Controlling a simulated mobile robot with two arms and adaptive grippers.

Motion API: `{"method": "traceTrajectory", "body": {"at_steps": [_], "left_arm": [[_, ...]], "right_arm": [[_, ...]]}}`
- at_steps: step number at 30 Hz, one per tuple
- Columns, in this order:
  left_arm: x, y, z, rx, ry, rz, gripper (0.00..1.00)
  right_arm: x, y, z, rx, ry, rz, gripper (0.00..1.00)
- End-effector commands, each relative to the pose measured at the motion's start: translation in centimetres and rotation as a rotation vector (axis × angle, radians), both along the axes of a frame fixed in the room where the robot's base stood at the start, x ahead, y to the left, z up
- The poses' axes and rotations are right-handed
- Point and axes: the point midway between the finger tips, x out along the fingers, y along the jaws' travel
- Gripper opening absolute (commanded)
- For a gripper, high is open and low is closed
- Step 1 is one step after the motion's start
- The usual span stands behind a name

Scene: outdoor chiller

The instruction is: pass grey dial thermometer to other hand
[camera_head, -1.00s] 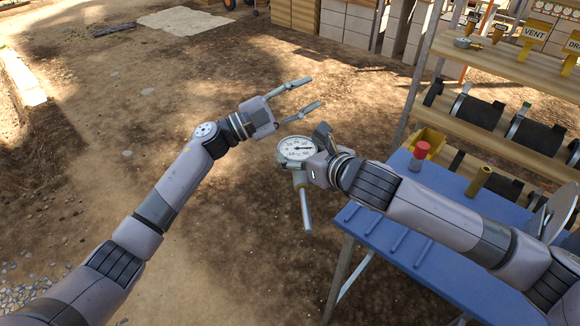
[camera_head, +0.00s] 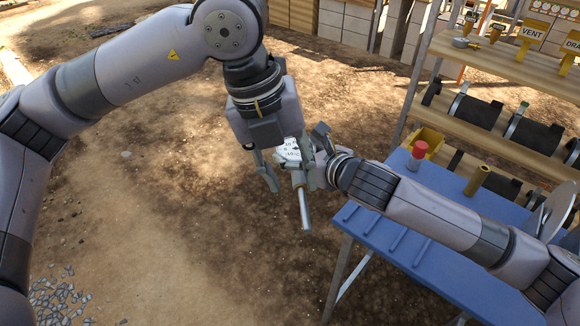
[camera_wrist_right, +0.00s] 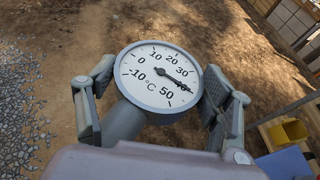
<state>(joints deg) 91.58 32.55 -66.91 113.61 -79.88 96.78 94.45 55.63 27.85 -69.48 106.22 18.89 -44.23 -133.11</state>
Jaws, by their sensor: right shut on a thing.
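The grey dial thermometer has a round white face (camera_head: 290,151) and a grey stem hanging down below it. My right gripper (camera_head: 312,155) holds it in the air left of the blue table. The right wrist view shows the whole dial (camera_wrist_right: 158,78) with a right-gripper finger on either side. My left gripper (camera_head: 289,176) points down with its fingers apart. In the head view it overlaps the dial and hides part of the face. It does not show in the right wrist view, so I see no grasp by it on the thermometer.
The blue table (camera_head: 385,250) stands at the right, with a red-topped object (camera_head: 418,154), a yellow bin (camera_head: 428,140) and an olive cylinder (camera_head: 478,180) on or beside it. Wooden shelves (camera_head: 490,68) with dark cylinders stand behind. Open dirt ground lies below the grippers.

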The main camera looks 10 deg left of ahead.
Motion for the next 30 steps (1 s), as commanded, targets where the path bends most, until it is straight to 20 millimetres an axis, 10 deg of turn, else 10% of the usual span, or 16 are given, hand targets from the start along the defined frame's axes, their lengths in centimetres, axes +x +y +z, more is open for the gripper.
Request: {"method": "traceTrajectory", "body": {"at_steps": [18, 30], "left_arm": [[0.4, -2.5, -9.7, 0.000, 0.003, -0.001, 0.36], [0.5, -2.9, -11.3, 0.000, 0.002, -0.001, 0.36]], "right_arm": [[0.0, 0.0, 0.1, 0.001, -0.002, 0.000, 0.40], [0.0, 0.0, 0.1, 0.001, -0.002, 0.000, 0.40]]}}
